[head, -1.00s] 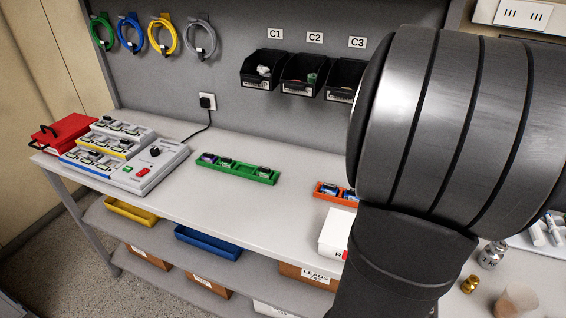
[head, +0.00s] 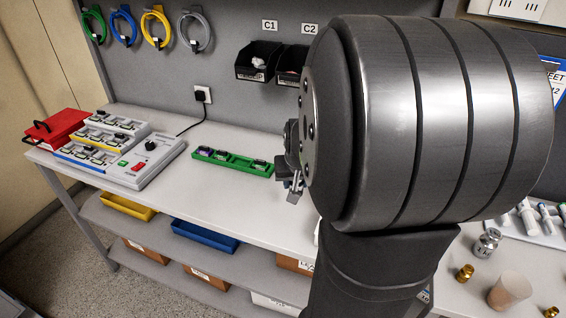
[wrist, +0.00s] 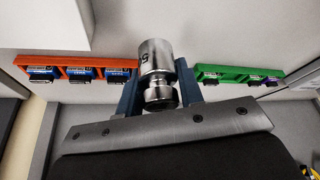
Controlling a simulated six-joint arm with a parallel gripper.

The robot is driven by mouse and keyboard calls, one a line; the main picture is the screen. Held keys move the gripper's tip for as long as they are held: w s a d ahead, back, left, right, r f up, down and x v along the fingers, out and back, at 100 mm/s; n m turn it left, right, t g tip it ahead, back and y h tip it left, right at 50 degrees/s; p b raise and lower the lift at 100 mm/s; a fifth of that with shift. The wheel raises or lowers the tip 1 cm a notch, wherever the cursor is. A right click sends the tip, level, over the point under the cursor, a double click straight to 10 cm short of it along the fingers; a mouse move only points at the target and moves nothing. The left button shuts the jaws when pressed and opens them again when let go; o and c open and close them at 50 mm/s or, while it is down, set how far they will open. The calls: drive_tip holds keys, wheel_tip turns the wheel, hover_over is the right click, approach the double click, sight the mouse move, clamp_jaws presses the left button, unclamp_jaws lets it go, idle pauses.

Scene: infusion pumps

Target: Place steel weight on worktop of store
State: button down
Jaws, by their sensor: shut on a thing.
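My gripper (wrist: 158,92) is shut on a shiny steel weight (wrist: 155,58), a cylinder with a narrow neck and a knob held between the two blue-grey fingers. In the head view my gripper (head: 293,170) shows only in part at the left edge of my large arm link, above the worktop (head: 165,198), just right of the green rack. Another silver weight (head: 488,242) stands on the worktop at the right.
A green rack (head: 232,163) with small modules lies on the worktop; an orange rack (wrist: 75,62) shows in the wrist view. A grey console (head: 145,165) and red box (head: 62,128) stand left. Brass weights (head: 465,272) and a beaker (head: 510,290) stand right. Worktop before the green rack is clear.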

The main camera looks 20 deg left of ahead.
hover_over(273, 202)
drive_tip(key=s, duration=0.1)
drive_tip(key=f, duration=0.4)
drive_tip(key=shift+s+d, duration=0.15)
drive_tip(key=shift+d, duration=0.2)
drive_tip(key=shift+f, duration=2)
drive_tip(key=shift+f, duration=0.1)
drive_tip(key=c, duration=1)
unclamp_jaws()
drive_tip(key=shift+o, duration=0.2)
drive_tip(key=v, duration=1.2)
